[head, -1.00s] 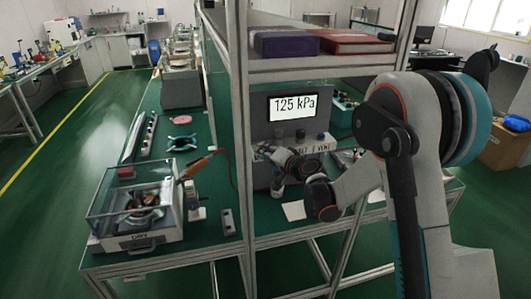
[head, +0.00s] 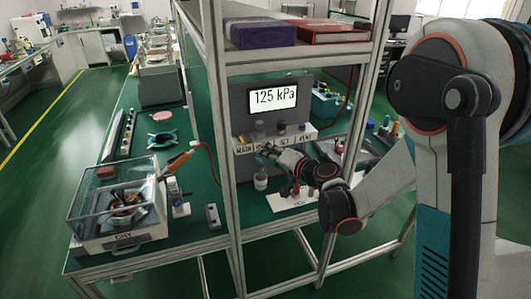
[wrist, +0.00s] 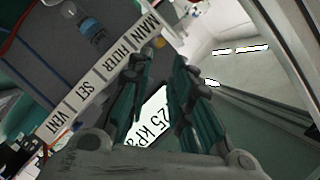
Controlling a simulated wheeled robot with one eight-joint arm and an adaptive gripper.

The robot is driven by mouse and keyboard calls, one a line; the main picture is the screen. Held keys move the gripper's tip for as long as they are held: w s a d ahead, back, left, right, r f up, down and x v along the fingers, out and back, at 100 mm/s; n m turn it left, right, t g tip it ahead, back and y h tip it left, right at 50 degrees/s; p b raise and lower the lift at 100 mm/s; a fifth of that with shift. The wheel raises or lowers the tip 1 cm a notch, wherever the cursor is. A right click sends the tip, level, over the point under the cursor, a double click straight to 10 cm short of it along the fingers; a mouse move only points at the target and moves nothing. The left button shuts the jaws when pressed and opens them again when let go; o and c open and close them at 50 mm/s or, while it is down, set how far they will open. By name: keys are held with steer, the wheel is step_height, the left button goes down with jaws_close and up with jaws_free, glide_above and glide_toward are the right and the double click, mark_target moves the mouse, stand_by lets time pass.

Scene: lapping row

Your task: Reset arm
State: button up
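My gripper (head: 264,149) is in front of the grey control panel (head: 240,105), by its white label strip. In the wrist view, the two dark green fingers of my gripper (wrist: 160,85) stand apart with nothing between them. The panel's display (head: 274,96) reads 125 kPa. It shows through the gap between the fingers in the wrist view (wrist: 160,118). The label strip (wrist: 103,72) reads MAIN, FILTER, SET, VENT in the wrist view. In the head view my gripper covers the FILTER label.
A shelf frame post (head: 222,130) stands just left of the panel. A small bottle (head: 260,181) and a white sheet (head: 290,198) are on the bench below my gripper. A glass-covered box (head: 120,205) is at the left. A purple box (head: 258,33) and red box (head: 333,31) lie on the shelf above.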

steer(key=s+d+r+n+g+h, duration=0.1)
steer(key=s+d+r+h, duration=0.15)
steer(key=s, duration=0.55)
steer(key=s+d+r+n+g+h, duration=0.1)
steer(key=s+d+r+n+g, duration=0.15)
steer(key=s, duration=0.55)
steer(key=s+d+r+n+g+h, duration=0.1)
steer(key=s+d+r+h, duration=0.15)
steer(key=s, duration=0.45)
steer(key=s+d+f+h, duration=0.1)
steer(key=s+d, duration=0.2)
steer(key=s, duration=0.3)
steer(key=s+d+f+g+h, duration=0.1)
steer(key=s+d+h, duration=0.1)
steer(key=s+d, duration=0.2)
steer(key=shift+s+d, duration=0.25)
steer(key=shift+s, duration=0.85)
